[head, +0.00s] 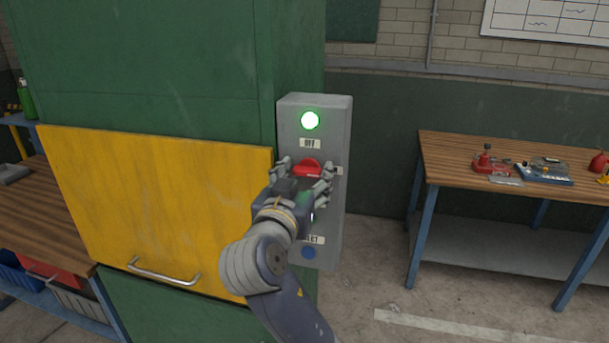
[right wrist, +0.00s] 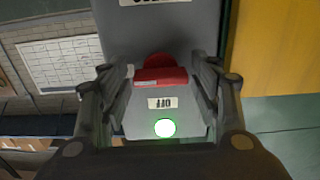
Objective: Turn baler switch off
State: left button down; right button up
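The grey baler control box (head: 336,115) is fixed to the side of the green machine. It has a lit green lamp (head: 310,120) at the top, an OFF label (head: 310,143), a red switch (head: 308,166) below it and a blue button (head: 308,253) low down. My right gripper (head: 306,172) is at the switch, one finger on each side, open with the red switch between. In the right wrist view the box is upside down, and the red switch (right wrist: 160,78) lies between the spread fingers. The gripper hides the middle of the box. My left gripper is not in view.
A yellow door (head: 155,205) with a handle is on the green machine (head: 150,60), left of my arm. A workbench (head: 450,155) with tools stands to the right. Another bench (head: 40,215) is at the left edge. The floor between the box and right bench looks clear.

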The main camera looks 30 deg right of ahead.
jog(key=c, duration=0.5)
jog(key=shift+n, duration=0.3)
jog(key=n+p, duration=0.3)
jog(key=n, duration=0.1)
jog(key=shift+r, duration=0.15)
jog(key=n+p, duration=0.3)
jog(key=n, duration=0.1)
jog(key=shift+n+p, duration=0.4)
jog(key=n+p, duration=0.4)
jog(key=shift+n, duration=0.3)
jog(key=shift+n+p, duration=0.55)
jog(key=shift+n, duration=1.65)
